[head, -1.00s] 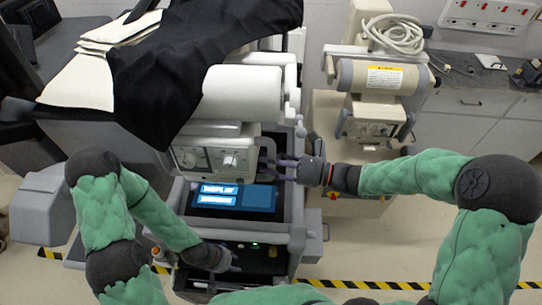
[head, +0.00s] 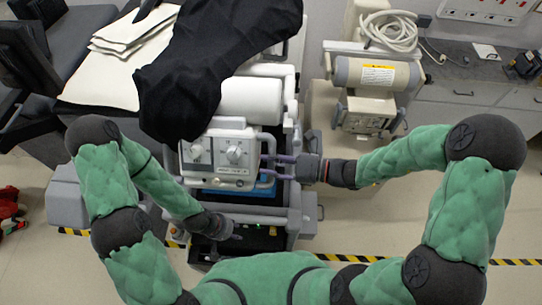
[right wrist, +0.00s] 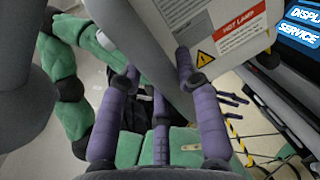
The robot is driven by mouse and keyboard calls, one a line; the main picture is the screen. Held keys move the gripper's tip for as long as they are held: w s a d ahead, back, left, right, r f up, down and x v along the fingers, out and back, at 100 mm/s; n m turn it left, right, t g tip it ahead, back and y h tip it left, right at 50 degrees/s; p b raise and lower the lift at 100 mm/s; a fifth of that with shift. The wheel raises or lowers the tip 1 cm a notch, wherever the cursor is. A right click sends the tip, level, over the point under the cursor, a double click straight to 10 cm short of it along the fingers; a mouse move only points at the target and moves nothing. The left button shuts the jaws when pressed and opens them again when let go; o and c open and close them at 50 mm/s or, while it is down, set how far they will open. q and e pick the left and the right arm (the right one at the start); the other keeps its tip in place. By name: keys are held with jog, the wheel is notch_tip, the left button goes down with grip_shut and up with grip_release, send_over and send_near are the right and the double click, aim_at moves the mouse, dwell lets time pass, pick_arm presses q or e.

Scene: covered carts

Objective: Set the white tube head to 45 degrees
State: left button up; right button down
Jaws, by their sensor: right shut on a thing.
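The white tube head (head: 222,158) is a box with two dials on its face and a white cylinder (head: 250,98) behind it. Its face is tilted up toward me and its rails stand out on the right. My right gripper (head: 277,168) is at those rails on the right side, shut on the tube head; the exact contact is hard to see. In the right wrist view the tube head (right wrist: 225,45), with a hot lamp label, is between and above the purple fingers (right wrist: 165,100). My left gripper (head: 232,231) is low over the cart's front; its finger state is unclear.
A black cloth (head: 190,75) drapes over the tube head's back left. The cart's blue display (head: 240,192) is mostly hidden under the head. A second beige cart (head: 375,78) with a coiled hose stands back right. Striped tape (head: 370,258) crosses the floor.

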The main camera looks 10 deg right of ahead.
jog(key=shift+s+r+m+p, duration=0.1)
jog(key=shift+r+m+p, duration=0.5)
jog(key=shift+r, duration=0.45)
jog(key=c, duration=0.8)
grip_release()
jog(key=shift+c, duration=0.2)
jog(key=shift+f, duration=0.1)
jog(key=shift+s, duration=0.1)
jog(key=v, duration=1.2)
